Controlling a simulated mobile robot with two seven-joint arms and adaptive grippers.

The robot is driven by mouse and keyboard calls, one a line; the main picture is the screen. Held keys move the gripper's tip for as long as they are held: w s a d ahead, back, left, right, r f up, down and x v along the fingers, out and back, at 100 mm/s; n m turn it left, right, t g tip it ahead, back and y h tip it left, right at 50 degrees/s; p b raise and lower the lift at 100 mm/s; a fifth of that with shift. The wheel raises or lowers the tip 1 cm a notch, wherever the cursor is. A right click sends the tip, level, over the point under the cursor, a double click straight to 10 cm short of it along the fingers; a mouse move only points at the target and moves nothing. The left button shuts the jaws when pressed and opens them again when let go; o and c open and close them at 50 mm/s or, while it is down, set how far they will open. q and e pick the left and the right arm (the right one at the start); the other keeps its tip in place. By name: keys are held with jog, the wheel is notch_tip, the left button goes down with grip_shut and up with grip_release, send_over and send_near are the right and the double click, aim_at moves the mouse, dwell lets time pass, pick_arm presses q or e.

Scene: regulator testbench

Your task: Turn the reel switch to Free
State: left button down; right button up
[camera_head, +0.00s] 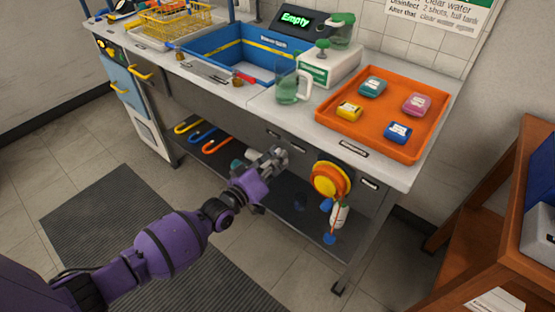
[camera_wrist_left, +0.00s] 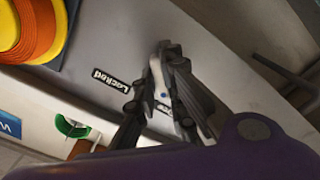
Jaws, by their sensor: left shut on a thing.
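The reel switch shows in the wrist view as a pale lever (camera_wrist_left: 157,72) on the grey front panel under the bench top. My left gripper (camera_head: 275,156) is shut on this lever; its fingers also show in the wrist view (camera_wrist_left: 168,75). A "Locked" label (camera_wrist_left: 110,79) is beside the fingers. A second label, partly hidden, shows between them and I cannot read it. The yellow and orange reel (camera_head: 330,180) is to the right of my gripper in the head view. The lever is hidden behind my gripper there. My right gripper is in neither view.
An orange tray (camera_head: 427,103) with several coloured blocks lies on the bench top. A green mug (camera_head: 291,84) stands by a blue sink (camera_head: 215,50). Coloured hooks (camera_head: 203,138) are under the bench. A wooden shelf (camera_head: 508,215) is at the right.

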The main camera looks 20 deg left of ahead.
pick_arm(q)
jog(key=c, duration=1.8)
grip_release()
jog(key=v, duration=1.2)
jog(key=shift+r, duration=0.1)
